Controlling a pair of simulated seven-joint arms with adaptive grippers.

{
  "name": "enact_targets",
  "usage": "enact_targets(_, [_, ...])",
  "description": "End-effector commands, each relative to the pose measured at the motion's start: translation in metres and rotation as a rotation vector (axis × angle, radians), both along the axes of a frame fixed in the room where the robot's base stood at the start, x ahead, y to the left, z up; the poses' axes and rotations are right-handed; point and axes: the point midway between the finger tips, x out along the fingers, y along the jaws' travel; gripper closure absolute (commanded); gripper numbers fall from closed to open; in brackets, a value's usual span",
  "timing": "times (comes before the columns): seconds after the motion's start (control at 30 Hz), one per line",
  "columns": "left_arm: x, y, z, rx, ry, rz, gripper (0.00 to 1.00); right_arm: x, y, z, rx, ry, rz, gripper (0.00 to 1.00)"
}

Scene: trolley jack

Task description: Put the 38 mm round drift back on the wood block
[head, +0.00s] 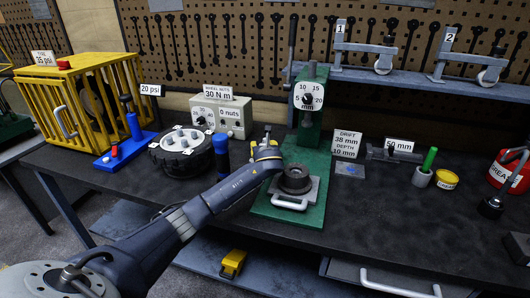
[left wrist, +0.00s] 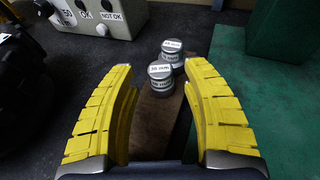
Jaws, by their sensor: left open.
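My left gripper (head: 267,150) is open beside the green press, and its yellow fingers spread wide in the left wrist view (left wrist: 160,110). A brown wood block (left wrist: 155,118) lies below and between the fingers. Two grey round drifts stand upright on its far part: a nearer drift (left wrist: 161,84) and a farther drift (left wrist: 172,57). Both have white labels too small to read, so I cannot tell which is the 38 mm one. Neither drift touches a finger. In the head view the gripper hides the block and drifts. My right gripper is not in view.
The green press (head: 310,115) stands right of the gripper, with a dark ring-shaped part (head: 295,179) on its base. A blue cylinder (head: 221,152), a wheel (head: 182,150) and a grey nut box (head: 222,115) stand to the left.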

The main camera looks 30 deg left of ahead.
Motion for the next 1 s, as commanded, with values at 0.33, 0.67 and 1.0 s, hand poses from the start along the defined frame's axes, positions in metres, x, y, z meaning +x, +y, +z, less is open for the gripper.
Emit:
enact_targets(0.33, [-0.042, -0.033, 0.017, -0.003, 0.0, -0.003, 0.52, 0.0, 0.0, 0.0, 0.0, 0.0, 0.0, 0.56])
enact_targets(0.67, [-0.066, -0.049, 0.028, 0.0, 0.0, -0.001, 0.52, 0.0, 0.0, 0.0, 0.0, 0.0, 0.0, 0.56])
enact_targets(1.0, [-0.07, -0.052, 0.03, -0.001, 0.001, -0.001, 0.52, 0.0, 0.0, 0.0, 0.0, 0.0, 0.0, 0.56])
